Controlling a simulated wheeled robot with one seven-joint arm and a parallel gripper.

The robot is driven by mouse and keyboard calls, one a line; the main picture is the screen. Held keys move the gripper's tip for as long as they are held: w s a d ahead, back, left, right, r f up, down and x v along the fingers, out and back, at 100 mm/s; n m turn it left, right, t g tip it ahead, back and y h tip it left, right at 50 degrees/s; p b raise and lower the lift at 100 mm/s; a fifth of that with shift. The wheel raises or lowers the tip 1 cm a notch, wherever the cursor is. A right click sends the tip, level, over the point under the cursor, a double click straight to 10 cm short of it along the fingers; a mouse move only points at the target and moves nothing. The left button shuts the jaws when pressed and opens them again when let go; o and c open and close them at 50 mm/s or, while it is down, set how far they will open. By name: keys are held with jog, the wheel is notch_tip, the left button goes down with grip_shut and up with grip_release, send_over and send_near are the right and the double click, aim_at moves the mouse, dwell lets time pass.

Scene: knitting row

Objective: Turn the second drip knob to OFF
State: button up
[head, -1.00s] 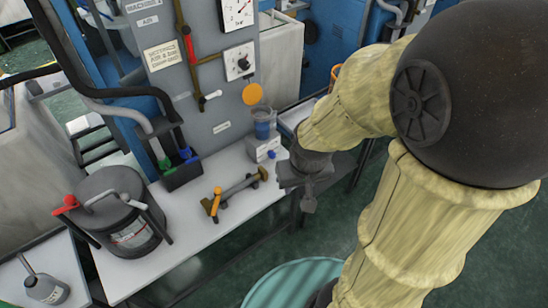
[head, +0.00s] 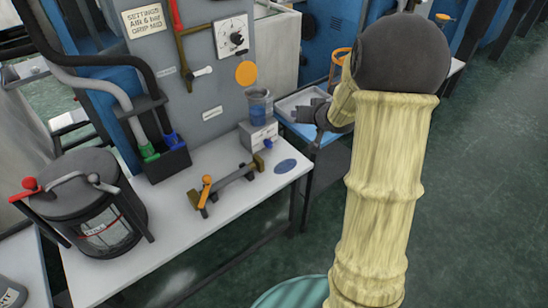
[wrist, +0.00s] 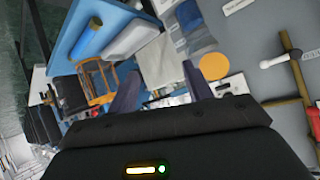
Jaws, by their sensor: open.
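A white dial plate with a round black knob (head: 233,36) is on the grey panel (head: 200,70), at the top of the head view. It looks like a drip knob, but its marks are too small to read. Part of a white plate (wrist: 234,86) shows in the wrist view, partly hidden behind my gripper. My gripper (head: 318,112) is right of and below the dial in the head view, apart from it. In the wrist view my gripper (wrist: 162,82) has its two fingers spread with nothing between them.
An orange disc (head: 246,73) and a white-handled lever (head: 201,72) are on the panel below the dial. A blue cup (head: 260,103) stands on a white box. A metal bar (head: 232,182) lies on the white table (head: 165,245).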

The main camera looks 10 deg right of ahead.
aim_at(272, 144)
jog(key=w+d+f+y+b, duration=0.1)
jog(key=d+f+y+b, duration=0.1)
jog(key=f+y+b, duration=0.2)
jog(key=w+d+f+n+y+b, duration=0.1)
jog(key=d+f+y+b, duration=0.2)
jog(key=f+b, duration=0.7)
notch_tip(272, 144, down, 6)
jog(key=shift+d+r+y, duration=0.15)
jog(key=shift+d+y, duration=0.05)
jog(key=shift+y, duration=0.9)
jog(key=shift+w+a, duration=0.1)
jog(key=b+x, duration=0.4)
jog(key=x, duration=1.3)
jog(key=shift+a+b, duration=0.1)
jog(key=shift+b, duration=0.3)
